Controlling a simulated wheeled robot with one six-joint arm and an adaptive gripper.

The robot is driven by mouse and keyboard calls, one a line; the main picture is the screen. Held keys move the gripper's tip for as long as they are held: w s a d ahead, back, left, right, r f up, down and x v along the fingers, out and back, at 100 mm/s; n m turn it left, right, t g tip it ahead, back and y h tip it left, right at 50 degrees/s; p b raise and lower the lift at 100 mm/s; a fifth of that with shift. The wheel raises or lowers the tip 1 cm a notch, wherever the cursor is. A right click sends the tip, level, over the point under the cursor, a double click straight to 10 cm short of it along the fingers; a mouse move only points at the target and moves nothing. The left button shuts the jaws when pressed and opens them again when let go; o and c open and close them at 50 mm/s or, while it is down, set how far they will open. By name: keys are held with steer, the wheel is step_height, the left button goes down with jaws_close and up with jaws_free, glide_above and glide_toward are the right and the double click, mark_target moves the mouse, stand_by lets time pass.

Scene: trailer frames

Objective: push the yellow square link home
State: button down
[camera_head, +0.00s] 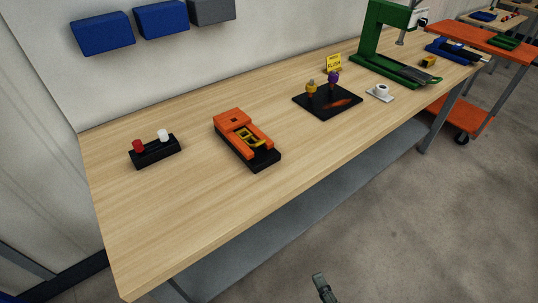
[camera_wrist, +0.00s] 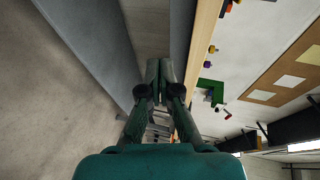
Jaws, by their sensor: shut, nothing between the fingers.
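The yellow square link (camera_head: 246,136) lies in the open slot of an orange and black fixture (camera_head: 233,121) on the wooden bench. From this distance I cannot tell how deep it sits. My gripper (camera_head: 319,279) shows at the bottom of the head view, low in front of the bench and well apart from the fixture. In the wrist view my gripper (camera_wrist: 158,68) has its fingers together with nothing between them. The link cannot be made out in the wrist view.
Left of the fixture is a black block with red and white knobs (camera_head: 154,151). Right are a black plate (camera_head: 328,101) with yellow and purple pieces, a white cup-like piece (camera_head: 380,93) and a green press (camera_head: 388,50). The bench's front edge (camera_head: 290,217) lies between gripper and fixture.

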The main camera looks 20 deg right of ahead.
steer(key=w+d+r+m+t+y, duration=0.15)
steer(key=w+r+m, duration=0.25)
steer(key=w+m, duration=0.7)
steer(key=m+y, duration=0.4)
steer(key=y, duration=0.1)
glide_toward(259, 143)
steer(key=shift+t, duration=0.35)
steer(key=x, duration=0.3)
steer(key=f+x, duration=0.1)
steer(key=x, duration=0.3)
steer(key=shift+d+f, duration=0.1)
steer(key=shift+f, duration=0.05)
steer(key=x, duration=0.6)
steer(key=shift+w, duration=0.2)
steer(key=shift+s+d+f, duration=0.1)
